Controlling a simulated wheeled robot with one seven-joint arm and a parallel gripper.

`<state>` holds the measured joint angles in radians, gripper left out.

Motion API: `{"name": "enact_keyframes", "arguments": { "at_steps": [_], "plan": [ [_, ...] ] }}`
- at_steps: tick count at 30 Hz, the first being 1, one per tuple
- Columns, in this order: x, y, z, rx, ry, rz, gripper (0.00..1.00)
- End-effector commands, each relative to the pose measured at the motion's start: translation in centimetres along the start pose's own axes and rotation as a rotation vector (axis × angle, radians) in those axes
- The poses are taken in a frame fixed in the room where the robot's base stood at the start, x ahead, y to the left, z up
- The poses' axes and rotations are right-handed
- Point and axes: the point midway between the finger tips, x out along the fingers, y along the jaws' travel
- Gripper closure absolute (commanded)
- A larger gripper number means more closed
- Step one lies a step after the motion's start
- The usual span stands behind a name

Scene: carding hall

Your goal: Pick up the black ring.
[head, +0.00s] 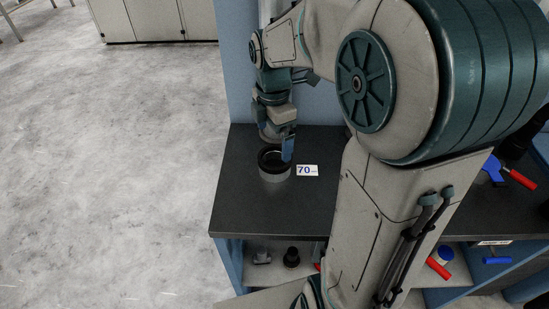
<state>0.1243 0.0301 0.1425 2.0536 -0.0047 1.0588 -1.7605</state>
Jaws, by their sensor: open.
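The black ring (264,164) sits on top of a short light-grey cylinder (275,175) on the dark bench top, left of my arm in the head view. My gripper (279,150) points down right at the ring. It is open. One blue finger reaches down over the ring's right side and hides part of it. The other finger is not clearly seen, and I cannot tell whether the fingers touch the ring.
The dark bench top (260,212) is clear in front. A shelf below holds a dark round part (291,258) and other items. Red- and blue-handled tools (522,179) lie at the right. A blue panel (238,80) rises behind.

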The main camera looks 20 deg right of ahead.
Motion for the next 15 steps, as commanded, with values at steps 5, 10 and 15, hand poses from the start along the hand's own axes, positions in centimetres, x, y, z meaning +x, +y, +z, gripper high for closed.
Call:
{"name": "enact_keyframes", "arguments": {
  "at_steps": [5,10,15],
  "plan": [
    [1.3,0.0,0.0,0.001,0.000,0.000,0.00],
    [3.4,0.0,0.6,0.002,0.001,-0.004,0.00],
    [5.7,0.1,0.8,0.000,0.001,-0.002,0.00]
  ]
}}
